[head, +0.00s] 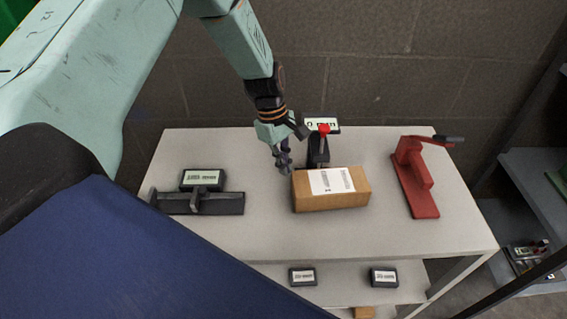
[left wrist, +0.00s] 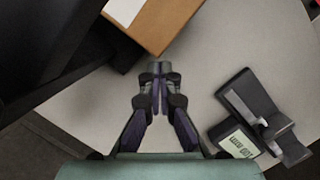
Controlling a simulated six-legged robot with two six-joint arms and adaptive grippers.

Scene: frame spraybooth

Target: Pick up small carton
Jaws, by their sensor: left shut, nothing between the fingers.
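The small carton (head: 331,194) is a brown box with a white label on top. It lies on the white table, right of centre in the head view. Its near part also shows at the top of the left wrist view (left wrist: 165,22). My left gripper (head: 285,170) is shut and empty, just left of the carton's upper left corner in the head view. In the left wrist view its closed fingertips (left wrist: 159,68) point toward the carton, with a small gap showing in that picture. My right gripper is in neither view.
The white table (head: 265,235) also holds a dark clamp-like fixture (head: 200,201) with a display on the left. A dark device with a red knob (head: 323,129) stands behind the carton. A red tool stand (head: 416,183) is on the right. The table's front strip is clear.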

